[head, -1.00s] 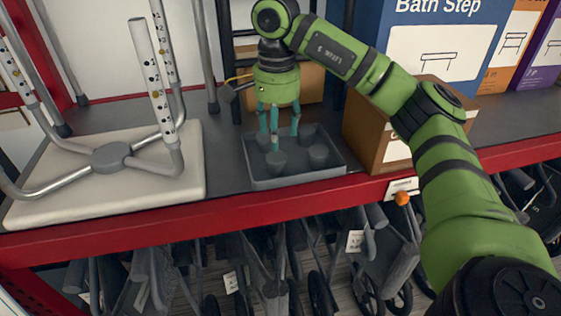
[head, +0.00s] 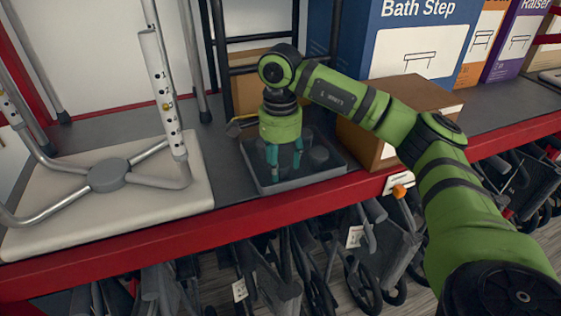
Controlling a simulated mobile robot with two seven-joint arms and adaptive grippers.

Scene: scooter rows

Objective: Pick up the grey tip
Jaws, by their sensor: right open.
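Grey tips sit in a dark grey tray (head: 325,173) on the shelf. One grey tip (head: 319,155) shows at the tray's right side. Another grey tip (head: 283,171) is low between my right gripper's fingers, partly hidden by them. My right gripper (head: 285,168) points down into the tray, its teal fingers open on either side of that tip. I cannot tell whether the fingers touch it. My left gripper is not in view.
A white board with a metal-legged frame (head: 109,175) stands left of the tray. A brown carton (head: 405,107) stands close on the right, under my arm. The red shelf edge (head: 230,222) runs in front, with folded wheeled walkers below.

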